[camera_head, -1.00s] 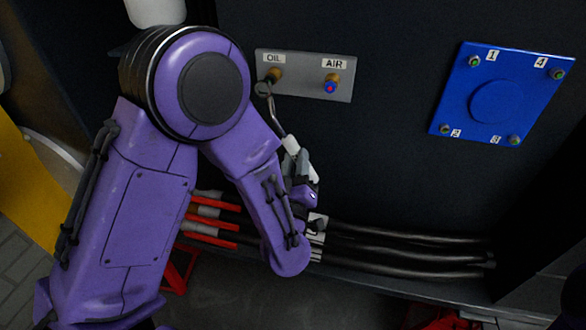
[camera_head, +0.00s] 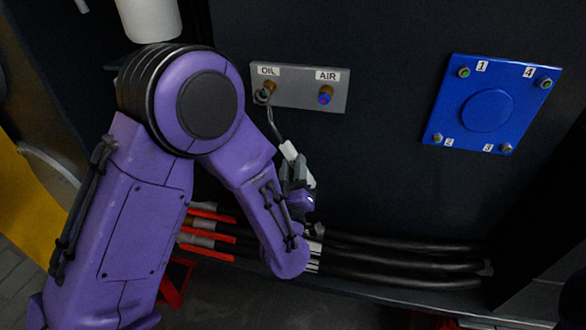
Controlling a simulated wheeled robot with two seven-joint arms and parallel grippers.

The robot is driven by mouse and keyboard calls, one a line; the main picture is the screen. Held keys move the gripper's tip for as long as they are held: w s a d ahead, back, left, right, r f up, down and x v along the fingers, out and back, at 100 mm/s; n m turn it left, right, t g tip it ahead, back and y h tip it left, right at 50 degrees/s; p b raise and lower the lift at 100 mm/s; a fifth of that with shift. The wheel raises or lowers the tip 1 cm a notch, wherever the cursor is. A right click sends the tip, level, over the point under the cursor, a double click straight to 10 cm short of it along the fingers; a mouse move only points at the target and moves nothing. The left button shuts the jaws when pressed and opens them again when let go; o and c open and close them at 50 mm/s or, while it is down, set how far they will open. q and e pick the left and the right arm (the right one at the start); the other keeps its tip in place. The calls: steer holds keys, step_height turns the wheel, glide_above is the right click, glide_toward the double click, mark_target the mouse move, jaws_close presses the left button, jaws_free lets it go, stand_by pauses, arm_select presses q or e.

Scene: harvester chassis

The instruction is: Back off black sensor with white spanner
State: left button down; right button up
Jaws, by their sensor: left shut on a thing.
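My left gripper (camera_head: 294,176) is shut on the white handle of the spanner (camera_head: 289,150), below the grey sensor plate (camera_head: 300,90). The spanner's thin dark shaft runs up and left to its head (camera_head: 262,97) at the fitting under the OIL label. A brass fitting (camera_head: 270,87) shows there, and the dark part at its front, likely the black sensor, is mostly lost against the spanner head. I cannot tell whether the head is around it or just in front. My right gripper is not in view.
A blue plate (camera_head: 486,111) with bolts numbered 1 to 4 is on the dark wall at right. Black hoses (camera_head: 400,262) run along the wall's foot, with red parts (camera_head: 208,230) behind my left arm. The wall between the plates is clear.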

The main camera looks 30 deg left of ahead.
arm_select(q)
steer(key=shift+w+a, duration=0.25)
steer(key=shift+w, duration=0.7)
steer(key=shift+w+d+r+n+p, duration=0.2)
steer(key=shift+d+r+n+p, duration=0.25)
steer(key=shift+n, duration=0.15)
steer(key=shift+w+d+r+n+g, duration=0.15)
steer(key=shift+d+r+n+g, duration=0.25)
steer(key=shift+d+n, duration=0.4)
steer(key=shift+r+p, duration=0.1)
steer(key=shift+p, duration=0.2)
steer(key=shift+w+d+r+n+y+p, duration=0.15)
steer(key=shift+d+r+n+y+p, duration=0.3)
steer(key=shift+r+n, duration=0.25)
steer(key=shift+w+d+r+n+p, duration=0.15)
steer(key=shift+d+r+n+p, duration=0.2)
steer(key=shift+d+n, duration=0.25)
